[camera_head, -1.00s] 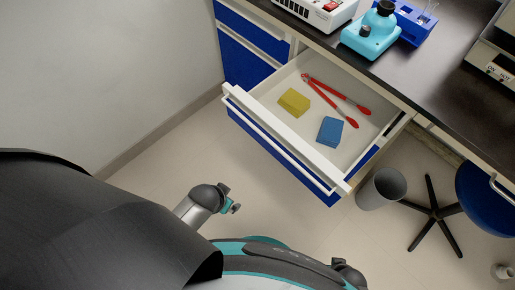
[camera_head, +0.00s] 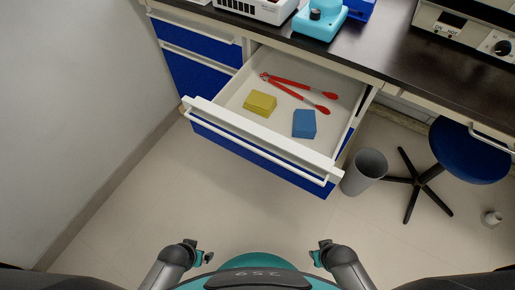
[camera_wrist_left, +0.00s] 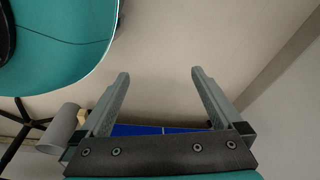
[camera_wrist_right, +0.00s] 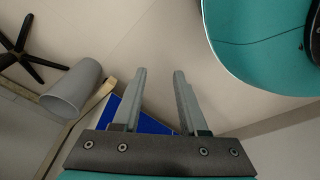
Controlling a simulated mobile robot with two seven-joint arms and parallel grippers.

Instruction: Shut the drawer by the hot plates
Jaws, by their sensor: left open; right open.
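The drawer (camera_head: 262,139) is pulled well out from under the dark bench top, with a blue front and a white bar handle along its upper edge. In it lie a yellow block (camera_head: 260,103), a blue block (camera_head: 304,124) and red-handled tongs (camera_head: 300,91). My left gripper (camera_head: 207,257) is low in the head view, in front of the drawer and apart from it; its fingers stand open and empty in the left wrist view (camera_wrist_left: 158,85). My right gripper (camera_head: 314,256) is also apart from the drawer, open and empty in the right wrist view (camera_wrist_right: 160,80).
A grey bin (camera_head: 364,172) stands just right of the drawer. A blue stool (camera_head: 466,152) with a black star base is further right. A wall (camera_head: 75,110) runs along the left. Devices stand on the bench (camera_head: 395,55). The floor before the drawer is clear.

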